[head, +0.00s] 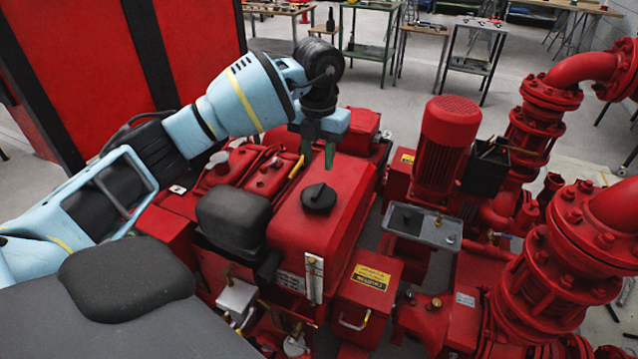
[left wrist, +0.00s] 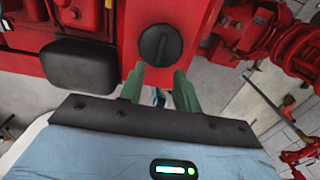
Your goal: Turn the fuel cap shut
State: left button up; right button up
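The black round fuel cap (head: 319,198) sits on top of the red fuel tank (head: 335,225) in the head view. It has a raised bar grip across it. My left gripper (head: 318,162) is above and behind the cap, its green fingers pointing down and apart from it. In the left wrist view the fuel cap (left wrist: 157,43) lies beyond the open fingers (left wrist: 157,75), with its bar slanted slightly. The fingers are spread and nothing is between them. My right gripper is not in view.
A black box-shaped part (head: 233,216) stands left of the tank. A red motor (head: 447,132) and large red pipes (head: 560,235) stand to the right. A red panel (head: 95,70) is behind my left arm. Work tables (head: 475,55) are in the far background.

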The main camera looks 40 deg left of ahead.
aim_at(319, 189)
pick_arm(q)
jog(key=shift+f, duration=3.85)
jog(key=shift+d, duration=0.1)
grip_shut()
